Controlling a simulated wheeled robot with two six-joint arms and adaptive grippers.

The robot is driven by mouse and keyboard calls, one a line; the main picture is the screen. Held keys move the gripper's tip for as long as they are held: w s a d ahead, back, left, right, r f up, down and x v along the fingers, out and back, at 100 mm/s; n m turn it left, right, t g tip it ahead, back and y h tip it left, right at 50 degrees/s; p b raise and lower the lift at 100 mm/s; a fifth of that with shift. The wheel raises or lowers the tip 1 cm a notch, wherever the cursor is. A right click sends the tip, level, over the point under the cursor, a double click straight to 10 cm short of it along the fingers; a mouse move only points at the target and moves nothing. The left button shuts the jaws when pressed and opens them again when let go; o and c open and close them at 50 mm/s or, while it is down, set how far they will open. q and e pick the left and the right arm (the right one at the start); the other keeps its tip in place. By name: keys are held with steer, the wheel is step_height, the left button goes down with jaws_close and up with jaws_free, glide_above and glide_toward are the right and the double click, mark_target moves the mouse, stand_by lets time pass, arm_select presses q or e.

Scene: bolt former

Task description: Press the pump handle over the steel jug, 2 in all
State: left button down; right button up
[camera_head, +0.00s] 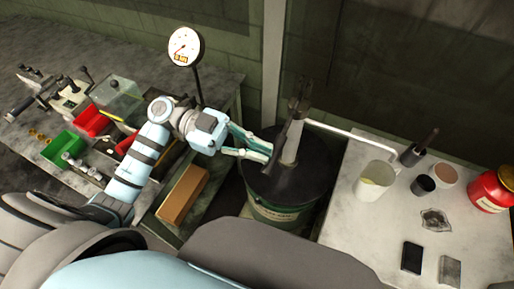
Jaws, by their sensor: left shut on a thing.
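The pump stands on a dark drum (285,211) with a green band, in the middle of the view. Its dark pump handle (286,139) slants down along the left of the pale pump column (292,143). My left gripper (268,151) reaches in from the left and is shut on the lower part of the handle. The jug stands upright on the right table, with something yellowish low inside. My right gripper is out of view.
The right table (350,235) carries a dark cup (423,186), a red can (490,190) and a black flat object (411,258). The left bench holds a green bin (65,148), red bins and a gauge (184,46) on a post. A brown box (183,195) sits left of the drum.

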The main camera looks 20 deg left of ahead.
arm_select(q)
steer(key=shift+s+f, duration=0.1)
steer(key=shift+f, duration=0.25)
step_height(320, 180, up, 5)
steer(key=p, duration=0.6)
steer(key=a+b, duration=0.4)
steer(key=a, duration=0.6)
steer(key=shift+a, duration=0.35)
